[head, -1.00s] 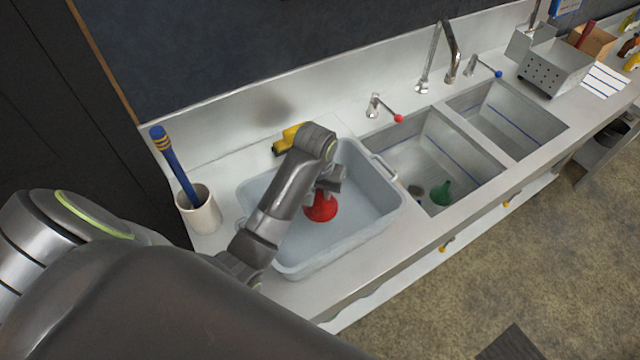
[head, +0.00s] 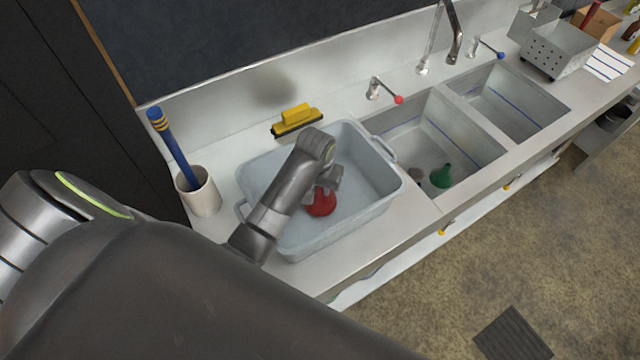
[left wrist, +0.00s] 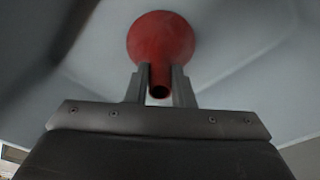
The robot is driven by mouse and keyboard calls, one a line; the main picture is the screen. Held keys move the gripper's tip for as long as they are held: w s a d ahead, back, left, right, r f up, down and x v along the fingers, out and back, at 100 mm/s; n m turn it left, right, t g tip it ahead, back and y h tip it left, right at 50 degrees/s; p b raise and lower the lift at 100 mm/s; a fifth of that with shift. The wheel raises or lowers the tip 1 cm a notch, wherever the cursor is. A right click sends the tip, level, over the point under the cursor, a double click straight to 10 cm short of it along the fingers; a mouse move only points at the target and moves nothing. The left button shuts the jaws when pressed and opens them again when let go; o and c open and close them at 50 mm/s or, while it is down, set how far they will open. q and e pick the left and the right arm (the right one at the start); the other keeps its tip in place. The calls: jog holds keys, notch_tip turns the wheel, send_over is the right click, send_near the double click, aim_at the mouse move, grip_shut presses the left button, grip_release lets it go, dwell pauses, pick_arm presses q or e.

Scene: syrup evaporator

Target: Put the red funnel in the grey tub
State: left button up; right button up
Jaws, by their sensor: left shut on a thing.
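The red funnel (head: 321,203) is inside the outline of the grey tub (head: 374,213) in the head view, wide end down. Whether it touches the tub floor I cannot tell. My left gripper (head: 325,183) reaches down over the tub and is shut on the funnel. In the left wrist view the two fingers (left wrist: 160,88) close on the spout of the funnel (left wrist: 161,38), with its wide cone beyond them and the tub's pale walls blurred around. My right gripper is not in view.
A white pot (head: 200,194) with a blue-handled tool (head: 173,148) stands left of the tub. A yellow squeegee (head: 296,119) lies behind it. To the right are two sink basins, the nearer holding a green funnel (head: 441,176). A red-tipped tap (head: 384,89) stands behind.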

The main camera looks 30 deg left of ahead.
pick_arm(q)
jog(key=shift+f, duration=0.2)
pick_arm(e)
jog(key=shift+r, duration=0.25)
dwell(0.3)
pick_arm(q)
jog(key=o, duration=1.5)
jog(key=shift+c, duration=0.2)
